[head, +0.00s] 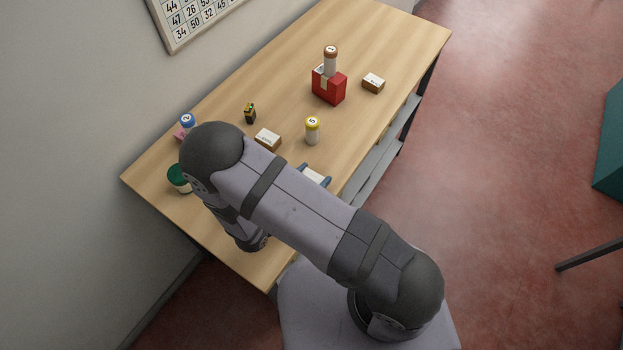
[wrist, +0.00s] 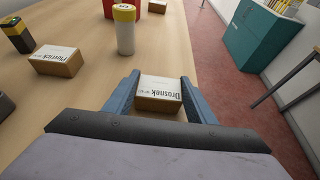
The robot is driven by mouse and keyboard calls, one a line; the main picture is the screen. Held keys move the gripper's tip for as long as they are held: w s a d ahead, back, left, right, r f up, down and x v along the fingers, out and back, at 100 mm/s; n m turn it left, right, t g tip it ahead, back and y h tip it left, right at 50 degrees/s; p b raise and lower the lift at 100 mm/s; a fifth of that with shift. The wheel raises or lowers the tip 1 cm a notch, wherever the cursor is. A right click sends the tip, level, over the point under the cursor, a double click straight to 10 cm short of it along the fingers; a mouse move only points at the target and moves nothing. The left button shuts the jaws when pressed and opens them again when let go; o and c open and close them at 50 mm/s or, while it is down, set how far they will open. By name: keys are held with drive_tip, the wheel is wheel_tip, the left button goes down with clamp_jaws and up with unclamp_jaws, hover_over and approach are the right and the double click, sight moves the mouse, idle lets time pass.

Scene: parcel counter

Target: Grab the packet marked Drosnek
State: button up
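The packet marked Drosnek (wrist: 160,87) is a small brown box with a white top label, at the middle of the wrist view. My gripper (wrist: 159,76) has its two blue fingers on either side of it, very close to its sides. I cannot tell whether they press on it. In the head view the packet's white top (head: 313,175) shows beside my arm, between the blue fingers, near the counter's front edge. The arm hides part of it there. The packet looks level; whether it touches the counter is unclear.
On the counter (head: 395,40), a similar packet (wrist: 57,60) with another name and a yellow-lidded jar (wrist: 124,35) stand close by. A red holder with a jar (head: 329,88) and another packet (head: 373,83) are farther off. A green-lidded jar (head: 178,177) stands at the left.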

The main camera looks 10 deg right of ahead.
sight(311, 177)
drive_tip(key=shift+r, duration=0.15)
drive_tip(key=shift+r+b, duration=1)
drive_tip(key=shift+r, duration=3.85)
drive_tip(key=shift+w, duration=0.1)
